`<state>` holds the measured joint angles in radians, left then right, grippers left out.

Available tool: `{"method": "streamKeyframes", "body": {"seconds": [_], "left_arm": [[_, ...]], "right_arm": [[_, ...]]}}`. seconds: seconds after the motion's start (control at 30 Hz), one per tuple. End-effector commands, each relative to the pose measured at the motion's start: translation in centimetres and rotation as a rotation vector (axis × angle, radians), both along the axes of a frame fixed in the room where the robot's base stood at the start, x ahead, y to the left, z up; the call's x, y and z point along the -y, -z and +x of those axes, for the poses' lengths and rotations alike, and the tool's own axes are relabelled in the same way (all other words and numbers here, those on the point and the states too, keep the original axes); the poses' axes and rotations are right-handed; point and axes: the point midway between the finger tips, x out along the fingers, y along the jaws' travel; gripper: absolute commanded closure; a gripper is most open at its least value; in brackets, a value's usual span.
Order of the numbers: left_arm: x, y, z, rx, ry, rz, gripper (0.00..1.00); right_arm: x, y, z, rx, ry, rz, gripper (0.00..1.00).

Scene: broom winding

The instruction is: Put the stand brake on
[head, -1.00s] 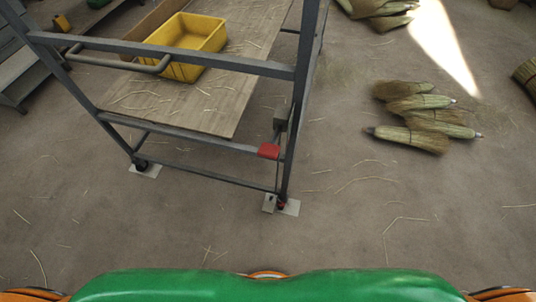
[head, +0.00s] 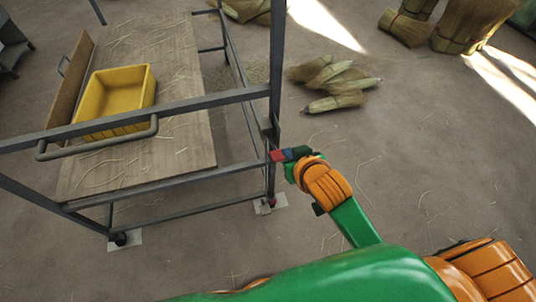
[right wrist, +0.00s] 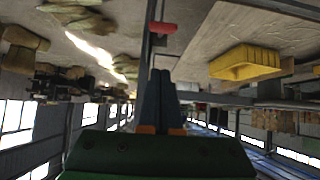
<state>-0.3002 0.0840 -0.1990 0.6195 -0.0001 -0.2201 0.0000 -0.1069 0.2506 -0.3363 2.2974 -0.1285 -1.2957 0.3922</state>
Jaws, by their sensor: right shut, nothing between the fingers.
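The stand is a grey metal frame (head: 180,186) with a wooden shelf in the head view. A red pedal-like piece (head: 278,156), likely the brake lever, sits at its near right corner post, above the lower rail. It also shows at the top of the right wrist view (right wrist: 162,28). My right gripper (head: 289,154) is shut and empty just right of the red piece. In the right wrist view its fingers (right wrist: 161,78) point at the red piece with a small gap in the picture; I cannot tell if they touch. My left gripper is out of view.
A yellow bin (head: 114,98) and loose straw lie on the wooden shelf (head: 180,140). The stand's feet rest on pale floor plates (head: 270,204). Broom heads (head: 338,84) lie on the floor behind, right of the stand. The floor at right is mostly clear.

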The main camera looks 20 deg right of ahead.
Motion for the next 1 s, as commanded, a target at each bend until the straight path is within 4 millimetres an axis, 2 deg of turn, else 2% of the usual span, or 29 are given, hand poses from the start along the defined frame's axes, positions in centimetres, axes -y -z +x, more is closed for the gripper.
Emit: {"method": "streamKeyframes", "body": {"seconds": [0.03,0.1,0.47,0.57,0.93,0.97,1.0], "left_arm": [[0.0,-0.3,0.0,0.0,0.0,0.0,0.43],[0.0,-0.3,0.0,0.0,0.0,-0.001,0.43],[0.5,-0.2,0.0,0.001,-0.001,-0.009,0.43],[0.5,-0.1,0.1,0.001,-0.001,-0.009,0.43],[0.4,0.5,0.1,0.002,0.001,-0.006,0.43],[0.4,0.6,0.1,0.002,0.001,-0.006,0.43],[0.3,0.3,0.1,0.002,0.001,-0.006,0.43]], "right_arm": [[-0.1,-1.2,0.0,0.017,0.001,0.006,1.0],[-0.1,-1.8,-0.1,0.026,0.004,0.011,1.0],[-0.1,-1.5,0.2,0.027,0.005,0.012,1.0],[-0.1,-0.7,1.2,0.026,0.006,0.012,1.0],[-0.3,4.3,7.5,0.026,0.006,0.012,1.0],[-0.3,4.7,8.0,0.026,0.006,0.012,1.0],[-0.3,5.4,7.3,0.021,0.005,0.011,1.0]]}}
